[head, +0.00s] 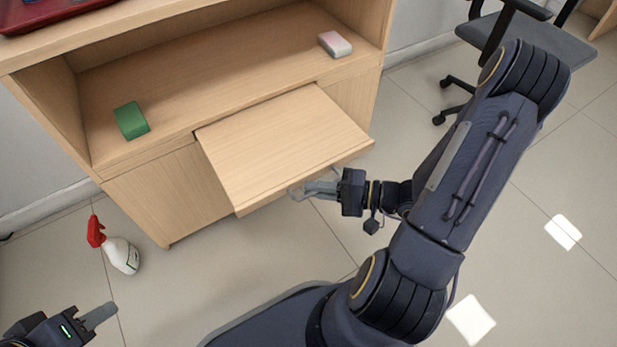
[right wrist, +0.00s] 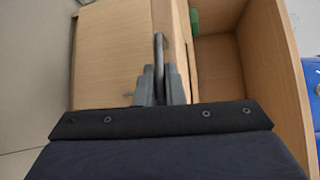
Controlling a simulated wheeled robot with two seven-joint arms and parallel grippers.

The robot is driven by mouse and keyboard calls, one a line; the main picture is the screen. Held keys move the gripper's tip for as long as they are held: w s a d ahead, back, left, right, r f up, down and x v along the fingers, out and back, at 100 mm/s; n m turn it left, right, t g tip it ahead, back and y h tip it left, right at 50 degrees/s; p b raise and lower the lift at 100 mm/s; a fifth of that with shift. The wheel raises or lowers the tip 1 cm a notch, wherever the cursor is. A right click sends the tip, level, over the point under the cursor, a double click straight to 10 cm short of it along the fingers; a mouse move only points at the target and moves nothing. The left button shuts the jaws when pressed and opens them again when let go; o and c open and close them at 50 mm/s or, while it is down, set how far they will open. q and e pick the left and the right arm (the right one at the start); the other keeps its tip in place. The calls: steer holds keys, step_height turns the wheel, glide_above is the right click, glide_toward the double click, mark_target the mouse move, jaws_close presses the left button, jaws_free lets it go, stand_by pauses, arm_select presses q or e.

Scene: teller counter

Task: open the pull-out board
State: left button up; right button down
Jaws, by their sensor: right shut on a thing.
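The pull-out board (head: 285,138) is a flat wooden panel that sticks well out from the front of the wooden counter (head: 230,75). My right gripper (head: 299,191) is at the board's front edge, shut on its grey handle (right wrist: 160,55), which shows between the fingers in the right wrist view. The right gripper (right wrist: 160,85) hides part of the handle there. My left gripper (head: 98,316) is low at the left of the head view, away from the board and partly cut off by the frame; its jaw opening is unclear.
A green block (head: 131,120) and a white-pink block (head: 335,44) sit on the counter's shelf. A spray bottle (head: 119,252) with a red head stands on the floor at left. An office chair (head: 530,45) is at upper right. A red tray (head: 45,14) lies on top.

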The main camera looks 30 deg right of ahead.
steer(key=shift+s, duration=0.2)
steer(key=c, duration=1.5)
jaws_free()
steer(key=p+v, duration=0.2)
steer(key=v, duration=0.6)
steer(key=shift+a, duration=0.1)
